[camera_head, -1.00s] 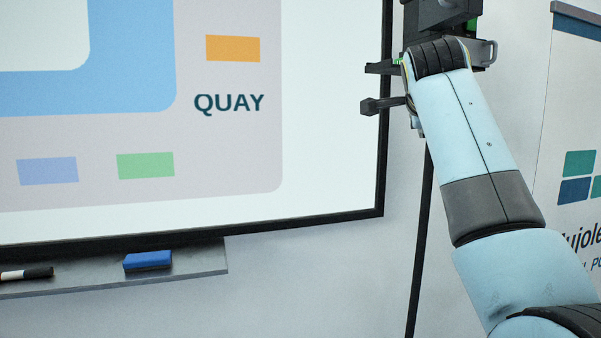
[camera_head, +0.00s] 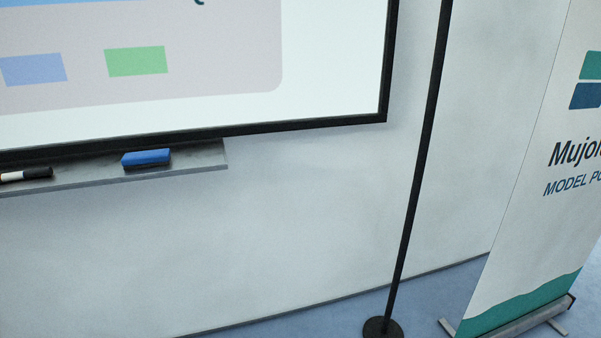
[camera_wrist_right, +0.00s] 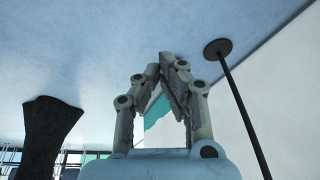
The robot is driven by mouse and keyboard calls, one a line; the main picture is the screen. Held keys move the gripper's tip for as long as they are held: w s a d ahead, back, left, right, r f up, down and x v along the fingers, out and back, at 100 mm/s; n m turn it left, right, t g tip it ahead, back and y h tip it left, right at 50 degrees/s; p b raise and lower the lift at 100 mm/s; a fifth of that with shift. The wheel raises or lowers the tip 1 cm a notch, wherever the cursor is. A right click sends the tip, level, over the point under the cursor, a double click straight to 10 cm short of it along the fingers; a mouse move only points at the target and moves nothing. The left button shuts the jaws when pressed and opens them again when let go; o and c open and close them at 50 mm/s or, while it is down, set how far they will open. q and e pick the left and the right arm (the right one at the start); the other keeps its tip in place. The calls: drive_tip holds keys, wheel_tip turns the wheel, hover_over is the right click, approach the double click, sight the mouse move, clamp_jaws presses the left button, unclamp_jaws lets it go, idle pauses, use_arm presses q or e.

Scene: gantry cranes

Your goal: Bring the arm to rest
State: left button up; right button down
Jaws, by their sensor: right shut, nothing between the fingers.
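My right gripper (camera_wrist_right: 167,66) shows in the right wrist view, its two fingers brought together at the tips with nothing between them. The fingers are apart lower down, and part of the banner shows through that gap. The gripper is clear of the wall and the stand. Neither arm shows in the head view now. My left gripper is in neither view.
A whiteboard (camera_head: 330,98) hangs on the wall, with a blue eraser (camera_head: 146,158) and a marker (camera_head: 26,174) on its tray (camera_head: 200,161). A thin black stand (camera_head: 408,225) and a roll-up banner (camera_head: 520,230) stand at right. The floor between them is clear.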

drive_tip(key=s+d+f+n, duration=0.1)
drive_tip(key=s+f+n, duration=0.2)
drive_tip(key=s, duration=0.7)
drive_tip(key=s+d+f+n+g+y+b, duration=0.1)
drive_tip(key=s+f+n, duration=0.2)
drive_tip(key=s+f, duration=0.3)
drive_tip(key=s+d+f+n+g, duration=0.1)
drive_tip(key=s+f+n, duration=0.3)
drive_tip(key=s, duration=1)
drive_tip(key=shift+s+f+b, duration=0.15)
drive_tip(key=shift+s+b, duration=0.2)
drive_tip(key=shift+b, duration=0.05)
